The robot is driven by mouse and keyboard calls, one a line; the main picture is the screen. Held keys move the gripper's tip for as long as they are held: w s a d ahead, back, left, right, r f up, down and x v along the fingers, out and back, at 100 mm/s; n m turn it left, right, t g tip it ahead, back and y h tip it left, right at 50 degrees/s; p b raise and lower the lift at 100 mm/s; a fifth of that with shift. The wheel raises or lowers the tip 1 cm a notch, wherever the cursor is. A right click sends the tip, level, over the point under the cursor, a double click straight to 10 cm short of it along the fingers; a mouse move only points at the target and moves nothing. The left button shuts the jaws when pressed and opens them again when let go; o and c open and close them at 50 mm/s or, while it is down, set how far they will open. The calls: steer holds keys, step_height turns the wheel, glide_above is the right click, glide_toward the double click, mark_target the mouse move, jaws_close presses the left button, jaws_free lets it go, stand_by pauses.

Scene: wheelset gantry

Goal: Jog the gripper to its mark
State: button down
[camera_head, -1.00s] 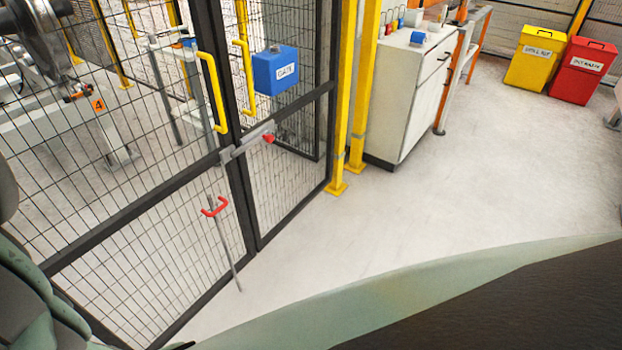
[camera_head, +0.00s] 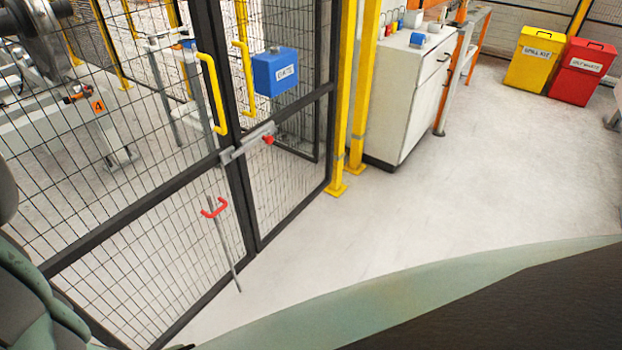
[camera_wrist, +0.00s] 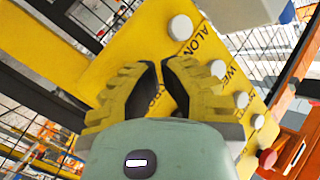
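In the wrist view my gripper (camera_wrist: 160,66) has two yellow ridged fingers with dark inner faces. Their tips nearly meet, with a thin gap and nothing seen between them. Beyond the tips is a yellow control panel (camera_wrist: 96,65) with several white round buttons. One white button (camera_wrist: 180,27) is up and right of the fingertips, and another white button (camera_wrist: 217,69) is beside the right finger. Black lettering includes "ALONG"; other words are partly hidden by the fingers. I cannot tell whether the fingertips touch the panel. The head view does not show my gripper, and no mark can be made out.
A black mesh gate (camera_head: 248,180) with yellow handles and a blue box (camera_head: 275,72) stands at left. Behind it is a metal wheel (camera_head: 38,28). A white cabinet (camera_head: 405,95), yellow bin (camera_head: 535,58) and red bin (camera_head: 583,70) stand right. The floor (camera_head: 460,200) between is clear.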

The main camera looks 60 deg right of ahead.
steer(key=shift+w, duration=0.15)
steer(key=shift+w, duration=0.25)
steer(key=shift+w+d, duration=0.1)
steer(key=shift+w, duration=0.4)
stand_by(0.8)
steer(key=shift+s+p, duration=0.2)
steer(key=shift+p, duration=0.1)
stand_by(5.5)
steer(key=shift+s+p, duration=0.35)
steer(key=shift+s, duration=0.3)
